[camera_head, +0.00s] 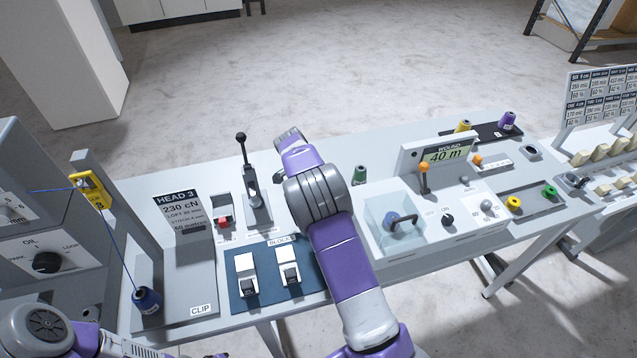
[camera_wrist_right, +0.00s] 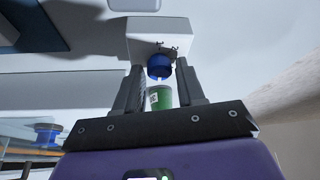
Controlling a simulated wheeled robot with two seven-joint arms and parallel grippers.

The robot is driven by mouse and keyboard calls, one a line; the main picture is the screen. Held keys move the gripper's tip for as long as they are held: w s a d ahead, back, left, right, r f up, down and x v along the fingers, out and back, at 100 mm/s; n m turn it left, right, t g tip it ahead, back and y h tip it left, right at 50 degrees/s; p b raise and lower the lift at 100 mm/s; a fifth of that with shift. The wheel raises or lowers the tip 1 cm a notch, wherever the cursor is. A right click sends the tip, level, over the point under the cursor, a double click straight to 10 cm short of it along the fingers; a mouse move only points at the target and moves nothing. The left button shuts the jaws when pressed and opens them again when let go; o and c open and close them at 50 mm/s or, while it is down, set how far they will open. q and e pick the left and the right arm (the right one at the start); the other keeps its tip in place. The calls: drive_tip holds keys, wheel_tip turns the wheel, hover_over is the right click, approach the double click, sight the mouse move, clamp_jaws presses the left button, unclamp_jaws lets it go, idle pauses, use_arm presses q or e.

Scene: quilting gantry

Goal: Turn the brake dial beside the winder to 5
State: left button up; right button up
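In the right wrist view, a blue dial (camera_wrist_right: 158,66) sits on a white block (camera_wrist_right: 160,38) with small black marks beside it. I cannot read its setting. My right gripper (camera_wrist_right: 158,70) is open, with its two fingers on either side of the dial's line of sight; I cannot tell whether they touch it. In the head view my right arm hides this gripper and the dial. The winder, with a clear cover (camera_head: 393,222) and a "WOUND 40 m" display (camera_head: 446,154), stands right of the arm. Only part of my left arm shows at the lower left.
A black OFF/ON knob (camera_head: 447,220) and pale knob (camera_head: 487,207) sit on the winder panel. A lever (camera_head: 243,165) and blue block panel (camera_head: 268,272) lie left.

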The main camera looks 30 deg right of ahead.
drive_tip(key=shift+o, duration=1.2)
drive_tip(key=v, duration=0.7)
drive_tip(key=shift+r+p, duration=0.25)
drive_tip(key=shift+p, duration=0.2)
drive_tip(key=shift+a, duration=0.15)
